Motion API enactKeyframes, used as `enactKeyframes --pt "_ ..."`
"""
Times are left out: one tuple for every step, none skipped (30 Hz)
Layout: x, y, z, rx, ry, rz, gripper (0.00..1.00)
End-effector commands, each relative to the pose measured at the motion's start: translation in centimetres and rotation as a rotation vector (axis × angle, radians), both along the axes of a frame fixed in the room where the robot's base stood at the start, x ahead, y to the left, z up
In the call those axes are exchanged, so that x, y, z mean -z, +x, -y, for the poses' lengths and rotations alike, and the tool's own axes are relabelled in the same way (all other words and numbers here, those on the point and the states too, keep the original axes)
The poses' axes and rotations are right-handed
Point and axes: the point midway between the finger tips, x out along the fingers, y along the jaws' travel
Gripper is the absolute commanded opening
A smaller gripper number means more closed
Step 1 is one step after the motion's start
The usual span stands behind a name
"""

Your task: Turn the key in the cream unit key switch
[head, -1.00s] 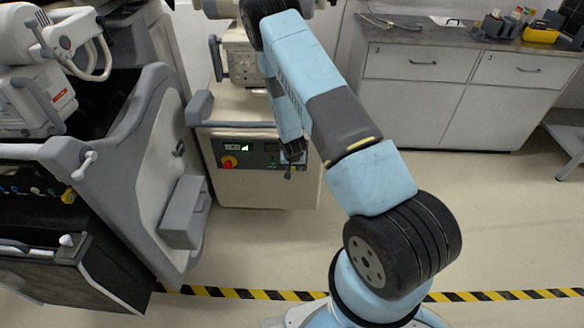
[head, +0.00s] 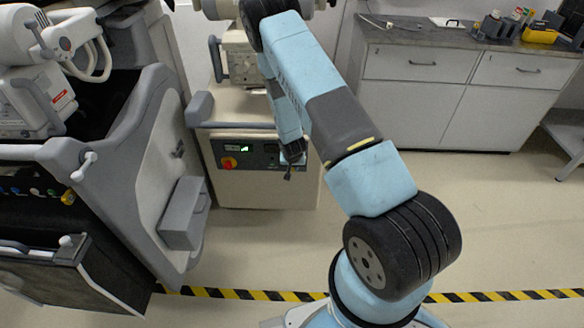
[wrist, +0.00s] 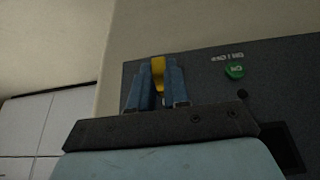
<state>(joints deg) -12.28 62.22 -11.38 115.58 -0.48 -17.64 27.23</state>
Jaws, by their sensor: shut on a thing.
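The cream unit (head: 262,185) stands at the centre of the head view, with a dark control panel (head: 248,153) on its front. My gripper (head: 290,166) is at the right part of this panel. In the wrist view, my gripper (wrist: 158,88) has its two blue fingers shut on a yellow key (wrist: 158,72), which stands between them against the dark panel (wrist: 200,75). The key switch itself is hidden behind the fingers. I cannot tell the key's angle for sure.
A green button (wrist: 234,71) is right of the fingers in the wrist view. A red and yellow knob (head: 229,162) is at the panel's left. A grey cart (head: 165,170) stands close on the left. Open floor (head: 400,185) lies to the right.

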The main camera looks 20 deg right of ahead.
Motion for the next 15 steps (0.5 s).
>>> enactKeyframes --pt "0.0 0.0 -0.01 0.0 0.0 0.0 0.0" --pt "0.0 0.0 -0.01 0.0 0.0 0.0 0.0" --pt "0.0 0.0 -0.01 0.0 0.0 0.0 0.0" --pt "0.0 0.01 -0.02 0.0 0.0 0.0 0.0" --pt "0.0 0.01 -0.02 0.0 0.0 0.0 0.0" --pt "0.0 0.0 -0.01 0.0 0.0 0.0 0.0" --pt "0.0 0.0 0.01 0.0 0.002 0.001 0.0" --pt "0.01 -0.02 0.04 0.0 0.004 0.001 0.0" --pt "0.04 -0.03 0.08 0.002 0.011 0.003 0.0" --pt "0.06 -0.05 0.14 0.002 0.018 0.005 0.0" --pt "0.09 -0.08 0.24 0.003 0.026 0.006 0.0" --pt "0.13 -0.13 0.22 0.002 0.039 0.009 0.0" --pt "0.14 -0.16 0.3 0.003 0.049 0.012 0.0" --pt "0.16 -0.18 0.3 0.003 0.058 0.015 0.0" --pt "0.16 -0.19 0.31 0.003 0.071 0.019 0.0"
